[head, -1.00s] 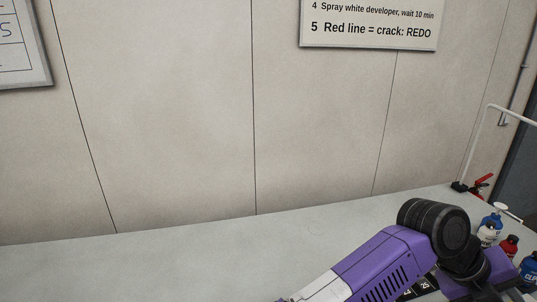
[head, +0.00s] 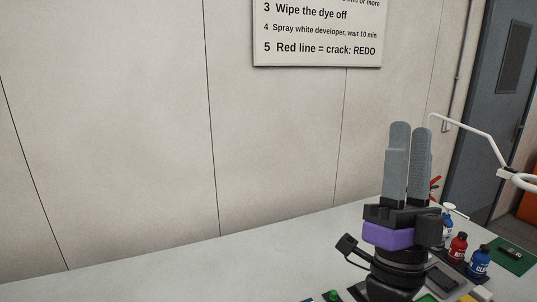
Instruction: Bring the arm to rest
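My gripper (head: 410,128) stands on the right of the head view, above the bench. Its two grey fingers point up, with a narrow gap between them and a textured face showing on the right one. Nothing shows between the fingers. The purple and black wrist is below them, and my lower arm is out of the picture or hidden.
The pale bench (head: 230,262) is clear at left and middle. Behind my wrist stand a red bottle (head: 458,248), a blue bottle (head: 479,263) and a white-and-blue bottle (head: 447,226). A green mat (head: 520,262) and white lamp arm (head: 478,137) are at right. A wall sign (head: 320,58) hangs behind.

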